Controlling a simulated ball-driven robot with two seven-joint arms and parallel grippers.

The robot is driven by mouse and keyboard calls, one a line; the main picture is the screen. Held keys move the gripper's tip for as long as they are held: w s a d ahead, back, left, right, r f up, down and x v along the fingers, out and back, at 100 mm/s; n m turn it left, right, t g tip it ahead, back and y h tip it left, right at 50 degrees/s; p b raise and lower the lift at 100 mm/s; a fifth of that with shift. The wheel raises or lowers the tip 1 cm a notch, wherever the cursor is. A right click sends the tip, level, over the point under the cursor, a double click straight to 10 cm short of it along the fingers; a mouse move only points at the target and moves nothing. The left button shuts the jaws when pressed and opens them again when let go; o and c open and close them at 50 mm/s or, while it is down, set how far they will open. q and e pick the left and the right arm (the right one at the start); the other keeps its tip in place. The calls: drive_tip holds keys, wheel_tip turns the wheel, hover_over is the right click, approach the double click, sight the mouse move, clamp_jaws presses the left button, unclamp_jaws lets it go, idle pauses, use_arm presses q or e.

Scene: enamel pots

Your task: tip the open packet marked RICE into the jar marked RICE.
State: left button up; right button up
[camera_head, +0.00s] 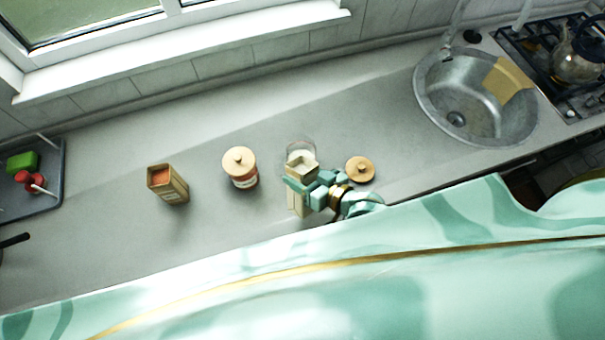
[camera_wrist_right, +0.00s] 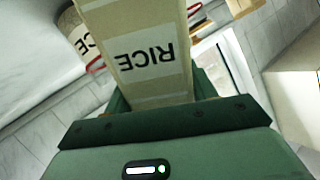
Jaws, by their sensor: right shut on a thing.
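The RICE packet (camera_head: 296,199) is a tall cream box with an open top. Its white label reads RICE upside down in the right wrist view (camera_wrist_right: 145,52). My right gripper (camera_head: 308,190) is shut on it. The packet looks about upright, beside the near side of an open glass jar (camera_head: 300,149) with pale contents. Its top overlaps the jar in the head view; I cannot tell whether they touch. In the right wrist view the jar (camera_wrist_right: 84,40) shows at the upper left, its label partly hidden and ending in CE. My left gripper is not in view.
A round wooden lid (camera_head: 360,169) lies right of the open jar. A lidded jar with red contents (camera_head: 241,170) and an open brown packet with orange contents (camera_head: 168,184) stand left. A tray (camera_head: 52,190) lies far left, a sink (camera_head: 462,115) right.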

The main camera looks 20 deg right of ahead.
sight(296, 159)
drive_tip(key=shift+w+d+r+m+g+p, duration=0.15)
drive_tip(key=shift+w+r+g+p, duration=0.3)
drive_tip(key=shift+p, duration=0.45)
drive_tip(key=shift+w+d+r+m+g+p, duration=0.15)
drive_tip(key=shift+w+r+m+p, duration=0.1)
drive_tip(key=shift+r+p, duration=0.45)
idle(1.0)
drive_tip(key=shift+w+r+m+g+p, duration=0.25)
drive_tip(key=shift+m+g+p, duration=0.15)
drive_tip(key=shift+g+p, duration=0.6)
idle(0.4)
drive_tip(key=shift+f+m+g, duration=0.3)
drive_tip(key=shift+f+m, duration=0.1)
drive_tip(key=shift+w+r+g, duration=0.1)
drive_tip(key=shift+r+g, duration=0.1)
drive_tip(key=shift+g, duration=0.2)
drive_tip(key=shift+r+m+g, duration=0.2)
drive_tip(key=shift+m+g, duration=0.1)
drive_tip(key=shift+m, duration=0.1)
drive_tip(key=shift+w+f+m+g+b, duration=0.15)
drive_tip(key=shift+f+m+g+b, duration=0.4)
drive_tip(key=shift+b, duration=0.75)
idle(0.3)
drive_tip(key=shift+w+d+r+g+y+b, duration=0.15)
drive_tip(key=shift+w+r+g+y+b, duration=0.3)
drive_tip(key=shift+r, duration=0.3)
idle(0.5)
